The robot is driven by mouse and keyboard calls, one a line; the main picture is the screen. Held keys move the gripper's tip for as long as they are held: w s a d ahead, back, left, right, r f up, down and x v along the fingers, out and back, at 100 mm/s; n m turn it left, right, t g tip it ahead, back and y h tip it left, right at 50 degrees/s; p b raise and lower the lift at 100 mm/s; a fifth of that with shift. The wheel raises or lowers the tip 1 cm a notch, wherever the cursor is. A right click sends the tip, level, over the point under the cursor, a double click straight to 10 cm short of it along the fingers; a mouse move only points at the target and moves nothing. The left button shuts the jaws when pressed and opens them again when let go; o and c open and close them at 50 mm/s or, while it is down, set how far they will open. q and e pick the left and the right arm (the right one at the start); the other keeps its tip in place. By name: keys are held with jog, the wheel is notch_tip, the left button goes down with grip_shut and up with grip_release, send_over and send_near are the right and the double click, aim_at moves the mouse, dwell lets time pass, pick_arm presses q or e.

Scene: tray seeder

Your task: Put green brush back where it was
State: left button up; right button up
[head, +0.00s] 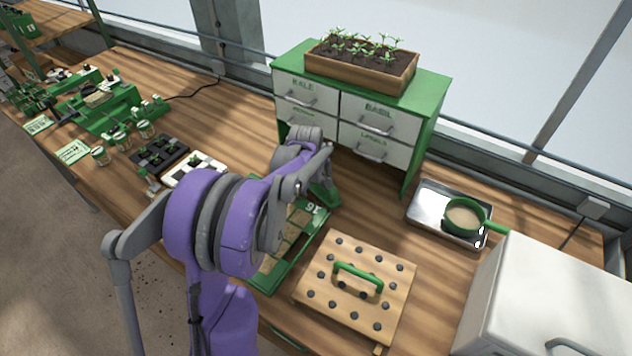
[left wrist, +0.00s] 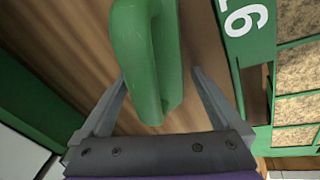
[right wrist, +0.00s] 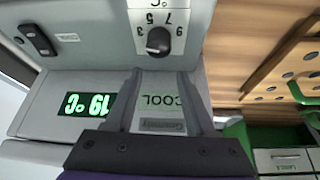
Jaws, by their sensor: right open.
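The green brush (left wrist: 150,60) shows in the left wrist view as a thick green looped handle, between the fingers of my left gripper (left wrist: 158,80). Those fingers stand apart, with a gap to the brush on the right side; contact on the left side cannot be told. In the head view a green piece that seems to be the brush (head: 326,194) shows just beside my left gripper, near the cabinet front; my arm hides much of it. My right gripper (right wrist: 162,75) is open and empty, facing a pale appliance panel; it is outside the head view.
A green tray marked 16 (head: 314,209) lies beside the left gripper. A wooden board with a green handle (head: 398,268) is in front. A green drawer cabinet (head: 437,100) stands behind; a metal pan (head: 425,209) holds a green sieve (head: 482,222). A white appliance (head: 560,290) is at right.

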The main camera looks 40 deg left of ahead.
pick_arm(q)
jog(key=v, duration=1.2)
jog(key=s+d+f+m, duration=0.1)
jog(key=s+d+m, duration=0.3)
jog(key=d, duration=0.3)
jog(key=s+d+f+m+t, duration=0.1)
jog(key=s+d+f+m, duration=0.1)
jog(key=s+d+m, duration=0.3)
jog(key=s+d+f+m+t+h, duration=0.1)
jog(key=s+d+m, duration=0.4)
jog(key=s+d, duration=0.3)
jog(key=shift+s+d+f+p, duration=0.1)
jog(key=shift+d+f+p, duration=0.1)
jog(key=shift+d, duration=0.2)
jog(key=shift+d+f+p, duration=0.1)
jog(key=shift+d+p, duration=0.1)
jog(key=shift+d, duration=0.2)
jog(key=shift+s+d+f+m+t, duration=0.25)
jog(key=shift+s+m+t, duration=0.05)
jog(key=shift+m, duration=0.1)
